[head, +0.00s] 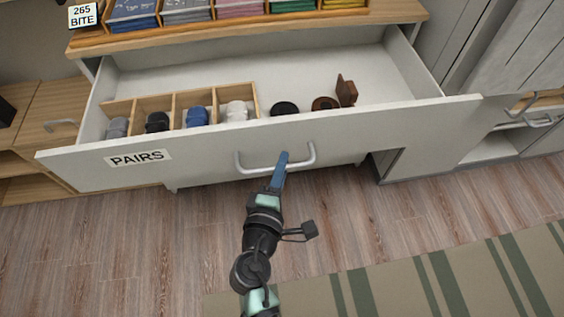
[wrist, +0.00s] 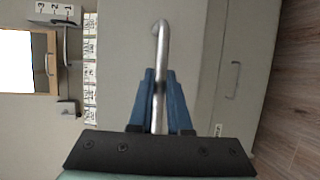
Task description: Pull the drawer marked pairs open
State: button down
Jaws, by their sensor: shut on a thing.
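The drawer marked PAIRS (head: 200,158) stands well open in the head view, its white front pulled out from the unit and its inside showing. Its label (head: 138,158) is on the left of the front. My gripper (head: 281,165) is at the right part of the grey bar handle (head: 243,169). In the wrist view, the blue fingers of my gripper (wrist: 160,85) are shut on the handle (wrist: 163,40), which runs between them.
In the drawer, a wooden divider (head: 172,94) holds rolled socks in several compartments; dark round items and a brown item (head: 346,89) lie to its right. Above is a wooden top (head: 250,31) with trays of folded cloth. A striped rug (head: 400,270) lies on the wood floor in front.

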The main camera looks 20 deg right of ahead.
jog(key=c, duration=0.9)
grip_release()
jog(key=shift+o, duration=0.2)
jog(key=v, duration=1.3)
